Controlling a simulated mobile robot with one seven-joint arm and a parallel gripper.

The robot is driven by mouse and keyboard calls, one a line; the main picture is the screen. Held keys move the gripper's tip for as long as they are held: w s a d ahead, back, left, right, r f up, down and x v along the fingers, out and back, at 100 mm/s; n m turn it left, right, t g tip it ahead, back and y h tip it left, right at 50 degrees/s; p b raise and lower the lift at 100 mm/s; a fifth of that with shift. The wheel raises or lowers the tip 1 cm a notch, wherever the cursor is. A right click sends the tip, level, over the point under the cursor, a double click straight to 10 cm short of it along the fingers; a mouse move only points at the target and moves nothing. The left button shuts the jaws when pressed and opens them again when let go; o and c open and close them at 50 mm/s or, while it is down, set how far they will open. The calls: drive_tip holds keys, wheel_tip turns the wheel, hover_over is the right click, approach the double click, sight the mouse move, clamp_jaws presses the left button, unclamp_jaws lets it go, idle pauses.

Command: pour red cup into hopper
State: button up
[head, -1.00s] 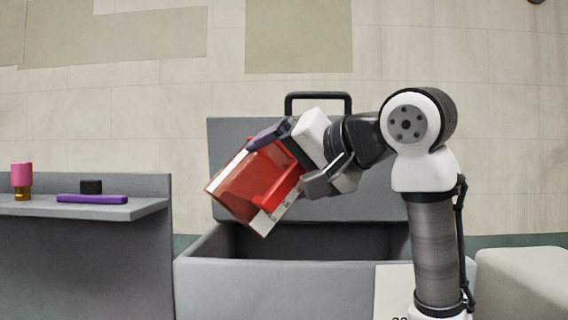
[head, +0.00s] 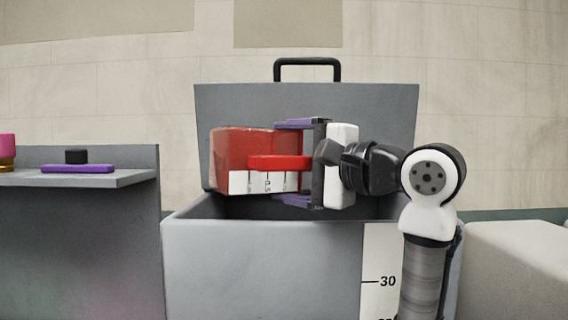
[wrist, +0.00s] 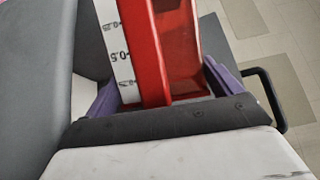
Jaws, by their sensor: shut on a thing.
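The red cup (head: 232,160), with a white scale strip (head: 240,182) and a red bar on its side, is held above the grey hopper (head: 255,265). It lies about on its side, with the scale marks turned sideways. My gripper (head: 279,163) is shut on it, purple fingertips above and below the red bar. In the wrist view the cup (wrist: 178,50) sits between the fingers, its scale showing 0.5. The hopper's dark opening lies just below the cup. I cannot see any contents or anything flowing.
The hopper's raised back panel (head: 310,100) with a black handle (head: 307,66) stands close behind the cup. At left, a grey shelf (head: 120,179) carries a purple bar (head: 78,169), a black block (head: 76,156) and a pink-topped item (head: 7,147). A pale block (head: 515,260) stands at right.

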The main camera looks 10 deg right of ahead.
drive_tip(key=m, duration=0.1)
drive_tip(key=d+m+t, duration=0.1)
drive_tip(key=m, duration=0.2)
drive_tip(key=shift+w+d+r+m+t, duration=0.1)
drive_tip(key=shift+w+d+m+t, duration=0.2)
drive_tip(key=shift+w+d, duration=0.1)
drive_tip(key=shift+s, duration=0.1)
idle(0.9)
